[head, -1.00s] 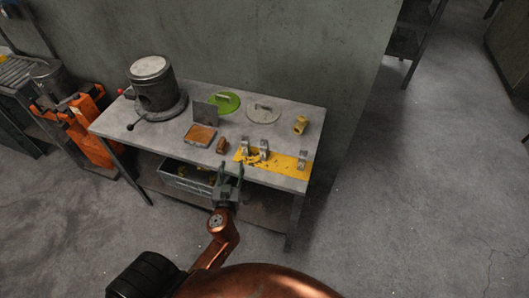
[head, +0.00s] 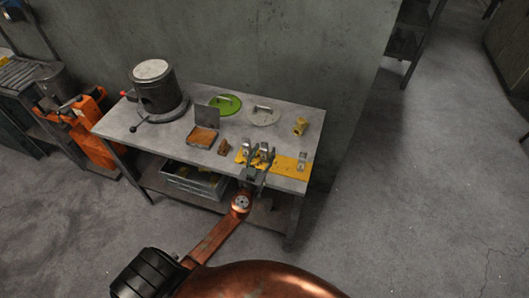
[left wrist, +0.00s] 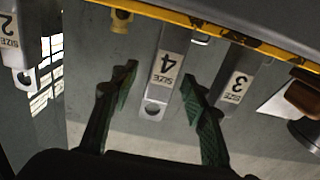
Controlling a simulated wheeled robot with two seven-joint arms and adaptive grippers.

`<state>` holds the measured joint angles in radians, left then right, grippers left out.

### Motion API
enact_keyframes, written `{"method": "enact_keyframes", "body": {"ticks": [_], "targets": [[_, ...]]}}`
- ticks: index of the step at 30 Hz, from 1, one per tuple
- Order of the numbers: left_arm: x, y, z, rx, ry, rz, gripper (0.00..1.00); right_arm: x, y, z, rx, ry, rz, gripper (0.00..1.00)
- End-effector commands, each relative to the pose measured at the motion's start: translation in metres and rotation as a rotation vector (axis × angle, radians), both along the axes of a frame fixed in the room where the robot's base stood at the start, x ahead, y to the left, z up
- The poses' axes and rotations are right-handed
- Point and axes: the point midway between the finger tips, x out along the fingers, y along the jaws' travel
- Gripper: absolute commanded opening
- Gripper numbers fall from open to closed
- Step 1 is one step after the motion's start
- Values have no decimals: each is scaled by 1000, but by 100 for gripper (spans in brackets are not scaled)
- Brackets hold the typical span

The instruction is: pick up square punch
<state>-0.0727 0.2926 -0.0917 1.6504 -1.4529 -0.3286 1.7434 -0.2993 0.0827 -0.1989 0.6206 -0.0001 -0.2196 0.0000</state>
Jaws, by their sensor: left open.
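Three grey metal pieces with size labels are at a yellow mat (head: 283,162) on the workbench. My left gripper (head: 257,168) is open at the bench's front edge, near the left pair. In the left wrist view, its green-padded fingers (left wrist: 159,75) are apart, one on each side of the piece labelled SIZE 4 (left wrist: 166,66). The piece labelled SIZE 3 (left wrist: 237,87) lies just right of the fingers. The piece labelled SIZE 2 (left wrist: 15,45) is at the far left. I cannot tell which is the square punch. My right gripper is not in view.
The grey workbench (head: 190,160) also holds a dark cylindrical pot (head: 155,90), a green lid (head: 225,104), a grey lid (head: 263,116), a yellow fitting (head: 300,126), an open box (head: 203,135) and a small brown block (head: 224,147). A crate (head: 195,183) sits on the lower shelf.

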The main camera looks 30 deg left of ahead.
Motion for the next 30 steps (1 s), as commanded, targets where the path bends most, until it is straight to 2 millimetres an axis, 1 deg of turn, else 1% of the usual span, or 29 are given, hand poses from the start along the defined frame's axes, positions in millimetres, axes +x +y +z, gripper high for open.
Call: {"method": "enact_keyframes", "body": {"ticks": [3,10,27,28,30], "targets": [[8,2,-1,0,1,1,42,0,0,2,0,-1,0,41],[9,2,-2,0,2,1,42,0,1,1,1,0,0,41],[9,2,-2,0,2,1,3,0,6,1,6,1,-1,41],[9,2,-2,0,2,1,1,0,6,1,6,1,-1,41],[9,2,-2,0,2,1,0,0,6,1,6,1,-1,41]]}}
